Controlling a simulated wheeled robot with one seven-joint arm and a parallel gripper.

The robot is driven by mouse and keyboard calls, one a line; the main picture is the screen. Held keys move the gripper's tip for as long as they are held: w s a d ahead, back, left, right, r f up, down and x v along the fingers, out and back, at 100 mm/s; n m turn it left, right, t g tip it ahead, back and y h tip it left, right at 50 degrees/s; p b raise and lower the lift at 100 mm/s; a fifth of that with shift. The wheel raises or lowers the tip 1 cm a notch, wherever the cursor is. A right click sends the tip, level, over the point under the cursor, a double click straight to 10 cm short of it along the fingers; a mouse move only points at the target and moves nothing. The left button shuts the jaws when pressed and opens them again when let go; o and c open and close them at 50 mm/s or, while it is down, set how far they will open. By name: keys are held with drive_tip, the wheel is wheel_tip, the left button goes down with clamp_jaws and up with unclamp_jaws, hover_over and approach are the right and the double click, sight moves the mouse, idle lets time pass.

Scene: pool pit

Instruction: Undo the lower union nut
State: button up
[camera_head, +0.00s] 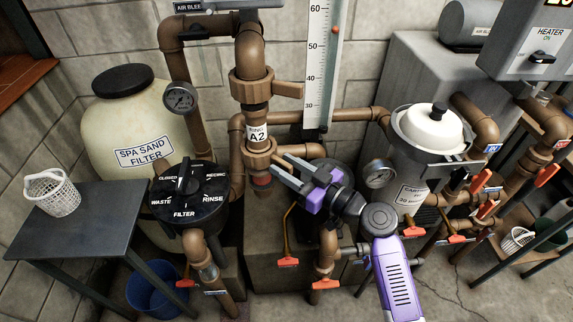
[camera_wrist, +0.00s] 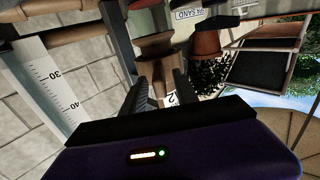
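The lower union nut (camera_head: 258,155) is a brown collar on the vertical pipe, just under the A2 label (camera_head: 257,135), with a handle (camera_head: 298,150) on its right. My gripper (camera_head: 275,168) reaches in from the lower right. Its two dark fingers are apart, with their tips close to the right side of the nut. In the wrist view, a brown bar (camera_wrist: 157,76) lies between the fingers of my gripper (camera_wrist: 160,88), in front of the brown nut (camera_wrist: 155,45). I see gaps beside the bar. Contact is hard to make out.
The upper union nut (camera_head: 251,88) and its handle sit above on the same pipe. The filter valve (camera_head: 187,195) stands to the left and the canister (camera_head: 425,130) to the right. A gauge (camera_head: 380,173) is near my wrist. Valves with orange handles (camera_head: 288,262) are below.

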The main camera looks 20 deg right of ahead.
clamp_jaws()
idle(1.4)
